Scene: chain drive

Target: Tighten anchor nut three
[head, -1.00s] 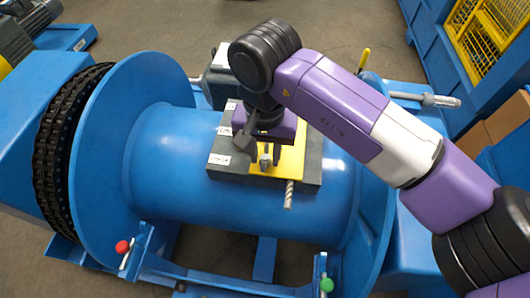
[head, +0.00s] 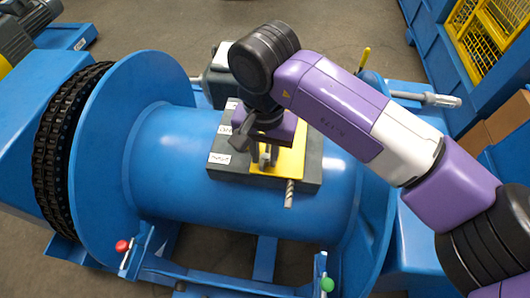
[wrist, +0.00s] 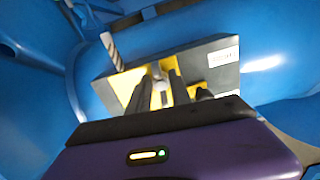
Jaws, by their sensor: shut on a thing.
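A yellow anchor plate (head: 283,165) lies on a dark grey block on top of the blue drum. My gripper (head: 264,158) points down at the plate, its fingers closed around a small silver piece. In the wrist view my gripper (wrist: 163,92) shows two dark fingers with this silver piece, seemingly an anchor nut (wrist: 158,91), between them. The fingers hide much of it, and I cannot read its number. Other nuts are hidden or too small to tell.
The dark block (head: 245,172) carries white labels (head: 219,158) at its left side. A twisted rope end (head: 289,193) sticks out from the plate's near edge. The large blue drum flange (head: 105,150) stands at left, with a black chain (head: 50,150) beyond it.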

